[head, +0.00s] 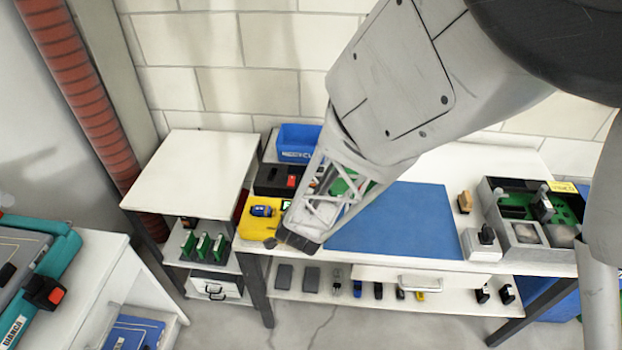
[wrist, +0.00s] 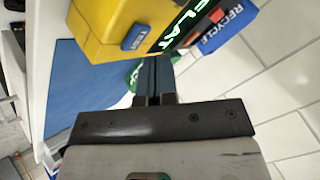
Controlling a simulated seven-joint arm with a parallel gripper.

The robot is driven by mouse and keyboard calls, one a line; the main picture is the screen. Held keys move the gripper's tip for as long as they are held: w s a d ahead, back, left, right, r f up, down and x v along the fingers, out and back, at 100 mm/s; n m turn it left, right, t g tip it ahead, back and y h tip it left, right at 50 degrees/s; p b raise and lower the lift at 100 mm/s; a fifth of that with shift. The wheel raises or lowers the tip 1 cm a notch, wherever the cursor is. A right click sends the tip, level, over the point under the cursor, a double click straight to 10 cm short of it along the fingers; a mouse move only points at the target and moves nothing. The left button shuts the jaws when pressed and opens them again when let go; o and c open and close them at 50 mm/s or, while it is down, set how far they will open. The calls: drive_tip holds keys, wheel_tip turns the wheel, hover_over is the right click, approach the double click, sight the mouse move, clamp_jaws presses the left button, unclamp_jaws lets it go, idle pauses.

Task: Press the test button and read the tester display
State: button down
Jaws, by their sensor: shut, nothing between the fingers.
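The yellow tester (head: 244,228) stands at the left end of the workbench, partly hidden by my arm. In the wrist view the yellow tester (wrist: 95,18) fills the top. Its blue test button (wrist: 135,37) carries white lettering. Beside the button, the dark display (wrist: 192,22) shows bright green letters that read "FLAT"; its top runs out of the picture. My gripper (head: 270,242) is at the tester's front right corner. In the wrist view my gripper (wrist: 155,62) is shut and empty, its tips apart from the button, close to the tester's edge.
A blue recycle bin (head: 297,141) and a black box with a red button (head: 270,180) stand behind the tester. A blue mat (head: 395,225) lies to the right, mostly clear. A green and grey fixture (head: 530,215) stands at the far right.

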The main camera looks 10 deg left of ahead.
drive_tip(key=shift+r, duration=0.15)
drive_tip(key=shift+r, duration=2.4)
drive_tip(key=shift+d+r, duration=0.1)
drive_tip(key=shift+r, duration=0.2)
drive_tip(key=s+d+r+n+g+y, duration=0.1)
drive_tip(key=s+d+r+n, duration=0.1)
drive_tip(key=d+r, duration=0.4)
drive_tip(key=s+d+r+n+g+y, duration=0.1)
drive_tip(key=s+d+r+n+g, duration=0.2)
drive_tip(key=r, duration=0.5)
drive_tip(key=s+d+r+n+g+h, duration=0.1)
drive_tip(key=s+d+r, duration=0.4)
drive_tip(key=s+d, duration=0.3)
drive_tip(key=s+d+r+n+g+h, duration=0.1)
drive_tip(key=s+d+r+h, duration=0.1)
drive_tip(key=s+d+r, duration=0.2)
drive_tip(key=s+d, duration=0.3)
drive_tip(key=d, duration=0.2)
drive_tip(key=shift+s+d+r+n+g, duration=0.2)
drive_tip(key=shift+s+r+n+g, duration=0.1)
drive_tip(key=shift+s+r, duration=0.05)
